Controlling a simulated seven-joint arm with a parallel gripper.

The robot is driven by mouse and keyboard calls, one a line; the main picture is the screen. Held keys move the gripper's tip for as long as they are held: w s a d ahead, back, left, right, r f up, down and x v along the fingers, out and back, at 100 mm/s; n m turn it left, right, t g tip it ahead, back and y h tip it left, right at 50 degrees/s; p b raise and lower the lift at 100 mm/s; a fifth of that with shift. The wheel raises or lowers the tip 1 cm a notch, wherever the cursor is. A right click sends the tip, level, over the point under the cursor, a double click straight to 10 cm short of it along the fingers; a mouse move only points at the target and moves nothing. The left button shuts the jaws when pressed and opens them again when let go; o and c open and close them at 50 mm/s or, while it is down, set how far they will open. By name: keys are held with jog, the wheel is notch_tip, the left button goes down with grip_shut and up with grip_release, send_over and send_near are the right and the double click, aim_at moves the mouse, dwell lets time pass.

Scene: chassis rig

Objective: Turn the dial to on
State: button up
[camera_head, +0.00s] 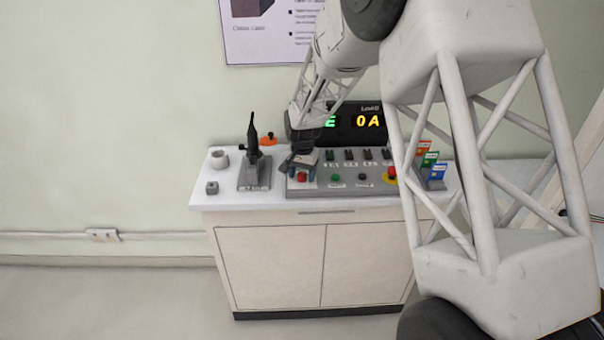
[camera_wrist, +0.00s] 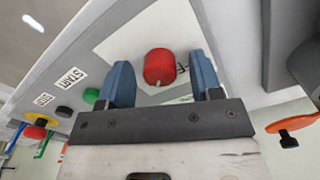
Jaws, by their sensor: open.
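The red dial (camera_wrist: 159,67) sits on a pale plate on the grey control panel; a small light mark shows on its near edge. In the head view the dial (camera_head: 302,177) is at the panel's front left. My gripper (camera_wrist: 163,80) is open, its two blue fingers appearing on either side of the dial with gaps visible. In the head view my gripper (camera_head: 301,164) is over the panel's left end. Whether the fingertips reach down around the dial is unclear. Lettering beside the dial is partly hidden by the right finger.
The panel (camera_head: 348,185) also bears a green button (camera_head: 335,177), a black button (camera_head: 363,178) and a red-and-yellow button (camera_head: 391,174). A display (camera_head: 358,122) stands behind. A black lever (camera_head: 252,140) stands to the left, and coloured cards (camera_head: 431,160) to the right.

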aim_at(303, 174)
jog(key=shift+r, duration=3.9)
jog(key=shift+s+d+r, duration=0.1)
jog(key=shift+s+r, duration=0.05)
jog(key=shift+r, duration=0.05)
jog(key=s+d+r+n, duration=0.1)
jog(key=s+d+r, duration=0.2)
jog(key=s+r, duration=0.3)
jog(key=s+d+r+t, duration=0.1)
jog(key=s+d+r, duration=0.25)
jog(key=s, duration=0.45)
jog(key=s+d+r+n, duration=0.1)
jog(key=s+d+r, duration=0.2)
jog(key=s+r, duration=0.35)
jog(key=s+d+n, duration=0.1)
jog(key=s+d, duration=0.1)
jog(key=s, duration=1.1)
jog(key=s+d+f+n+t, duration=0.1)
jog(key=s+d, duration=0.2)
jog(key=s, duration=1)
jog(key=shift+t, duration=0.3)
